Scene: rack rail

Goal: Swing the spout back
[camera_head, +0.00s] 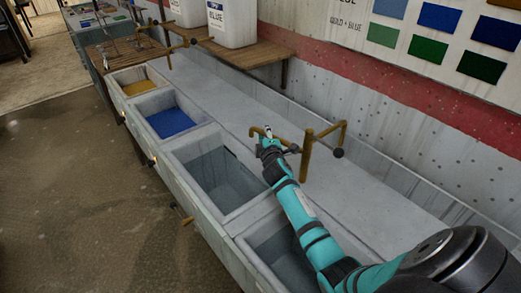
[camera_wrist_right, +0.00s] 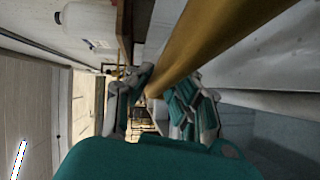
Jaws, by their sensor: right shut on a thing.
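The brass spout (camera_head: 290,145) reaches left from its post (camera_head: 305,158) on the grey trough bench, its tip by the inner edge of an empty grey basin. My right gripper (camera_head: 267,135) is at the spout's outer end. In the right wrist view the spout (camera_wrist_right: 205,38) runs diagonally between the fingers of the right gripper (camera_wrist_right: 158,100), which are shut on it. The fingers and wrist partly cover the spout's end in the head view. My left gripper is not in view.
The empty basin (camera_head: 243,183) lies left of my right arm. A second brass fixture (camera_head: 166,47) stands farther back. A wooden shelf (camera_head: 262,54) with white jugs (camera_head: 232,24) is along the wall.

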